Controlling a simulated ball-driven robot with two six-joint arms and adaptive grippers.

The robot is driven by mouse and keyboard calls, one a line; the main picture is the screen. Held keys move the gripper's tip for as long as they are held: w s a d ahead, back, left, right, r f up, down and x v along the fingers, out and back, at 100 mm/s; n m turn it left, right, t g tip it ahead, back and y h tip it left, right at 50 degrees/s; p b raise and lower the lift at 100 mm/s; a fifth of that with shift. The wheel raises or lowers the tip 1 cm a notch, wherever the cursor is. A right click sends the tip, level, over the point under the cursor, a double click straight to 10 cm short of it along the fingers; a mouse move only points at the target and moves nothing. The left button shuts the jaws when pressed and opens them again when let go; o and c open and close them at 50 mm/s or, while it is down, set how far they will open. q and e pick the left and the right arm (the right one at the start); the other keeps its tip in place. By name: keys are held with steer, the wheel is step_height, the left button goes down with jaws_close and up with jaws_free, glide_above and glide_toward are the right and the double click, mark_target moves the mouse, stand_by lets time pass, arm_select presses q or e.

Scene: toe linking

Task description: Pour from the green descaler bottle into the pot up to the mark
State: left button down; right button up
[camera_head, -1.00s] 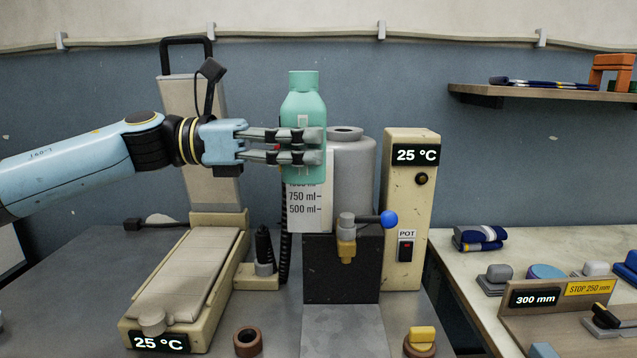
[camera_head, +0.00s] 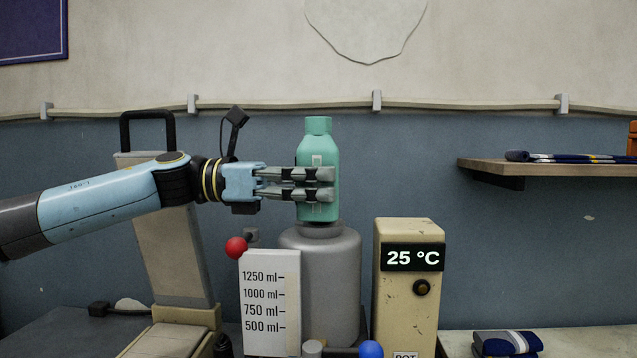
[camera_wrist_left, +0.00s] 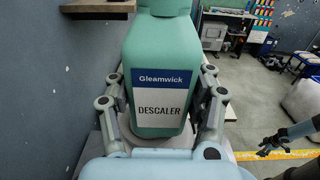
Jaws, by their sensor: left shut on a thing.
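The green descaler bottle (camera_head: 317,150) is upright. My left gripper (camera_head: 330,184) is shut around its lower body from the left. The left wrist view shows the bottle's white and blue "Gleamwick DESCALER" label (camera_wrist_left: 161,108) between the fingers. The grey pot (camera_head: 318,270) stands below the bottle, whose base overlaps the pot's top in the head view; I cannot tell whether they touch. The scale plate (camera_head: 270,330) beside the pot reads 500 to 1250 ml. No liquid shows. My right gripper (camera_wrist_left: 270,147) is small in the left wrist view; its opening is unclear.
A red ball knob (camera_head: 236,247) is at the scale's upper left, and a blue ball knob (camera_head: 371,349) is below the pot. A cream control box (camera_head: 403,310) reading 25 °C stands right of the pot. A shelf (camera_head: 560,168) is on the right wall.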

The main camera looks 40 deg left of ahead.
arm_select(q)
steer(key=shift+r, duration=0.15)
steer(key=shift+s+d+r+n+p, duration=0.1)
steer(key=shift+s+r+n+p, duration=0.1)
steer(key=shift+s+n+p, duration=0.35)
steer(key=shift+s+d+r+n+y+p, duration=0.2)
steer(key=shift+s+n+p, duration=0.3)
steer(key=shift+p, duration=0.55)
steer(key=shift+s+d+r+n+y+p, duration=0.1)
steer(key=shift+s+d+n+p, duration=0.1)
steer(key=shift+n+p, duration=0.65)
steer(key=shift+f+m, duration=0.15)
steer(key=shift+m, duration=0.15)
arm_select(e)
step_height(320, 180, up, 5)
steer(key=shift+r, duration=0.1)
arm_select(q)
steer(key=shift+g, duration=0.4)
steer(key=shift+s+n+p, duration=0.3)
steer(key=shift+n+p, duration=0.1)
steer(key=shift+p, duration=0.2)
arm_select(e)
steer(key=shift+r, duration=0.45)
